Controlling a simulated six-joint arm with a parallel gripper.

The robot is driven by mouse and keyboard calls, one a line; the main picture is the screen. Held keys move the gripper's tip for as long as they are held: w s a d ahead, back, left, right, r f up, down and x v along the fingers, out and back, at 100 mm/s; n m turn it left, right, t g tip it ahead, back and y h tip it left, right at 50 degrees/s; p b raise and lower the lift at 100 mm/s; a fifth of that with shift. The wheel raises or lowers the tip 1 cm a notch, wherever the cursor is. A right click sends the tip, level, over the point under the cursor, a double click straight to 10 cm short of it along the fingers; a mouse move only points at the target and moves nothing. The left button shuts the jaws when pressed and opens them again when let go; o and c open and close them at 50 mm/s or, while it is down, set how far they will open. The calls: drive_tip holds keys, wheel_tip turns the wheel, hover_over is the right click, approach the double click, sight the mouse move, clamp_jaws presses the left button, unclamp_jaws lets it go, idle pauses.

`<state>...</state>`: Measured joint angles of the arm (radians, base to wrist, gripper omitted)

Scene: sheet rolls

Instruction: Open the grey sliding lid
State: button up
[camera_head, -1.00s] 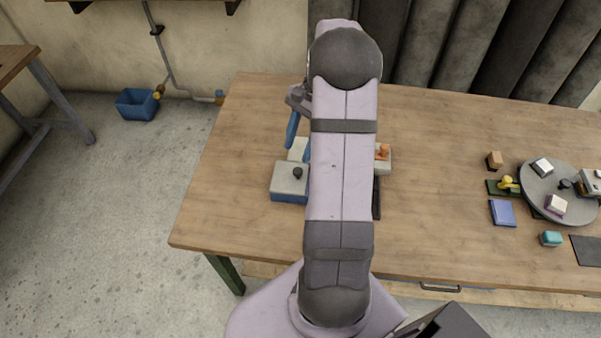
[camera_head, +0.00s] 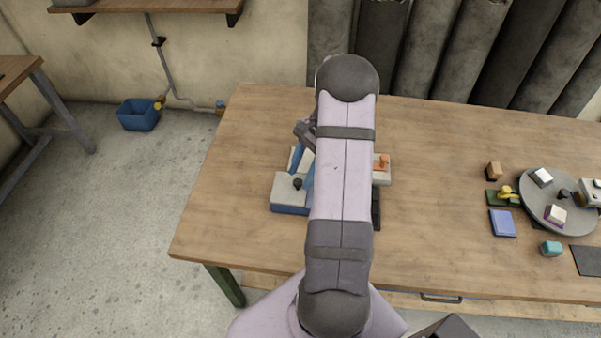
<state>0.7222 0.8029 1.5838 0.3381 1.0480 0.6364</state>
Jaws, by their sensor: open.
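A blue box with a grey lid (camera_head: 290,188) stands on the table, left of my arm. The lid carries a small dark knob (camera_head: 297,184). My gripper (camera_head: 302,168), with blue fingers, points down just behind and to the right of the knob, close to the lid. It is open and holds nothing that I can see. My arm hides the right part of the box and some of the gripper. I cannot tell whether the fingers touch the lid.
A grey block with an orange knob (camera_head: 382,163) shows right of my arm, with a dark item (camera_head: 376,208) in front. A grey turntable (camera_head: 540,215) with small pieces stands at the far right, near a blue book-like block (camera_head: 502,223). The table's left side is clear.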

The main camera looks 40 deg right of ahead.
drive_tip(key=shift+a+f, duration=0.25)
drive_tip(key=shift+f, duration=0.3)
clamp_jaws()
drive_tip(key=s+d, duration=0.6)
drive_tip(key=d, duration=0.1)
drive_tip(key=shift+s, duration=0.4)
unclamp_jaws()
drive_tip(key=shift+d+r, duration=0.1)
drive_tip(key=shift+r, duration=0.05)
drive_tip(key=b+v, duration=0.1)
drive_tip(key=v, duration=0.6)
drive_tip(key=shift+b, duration=0.35)
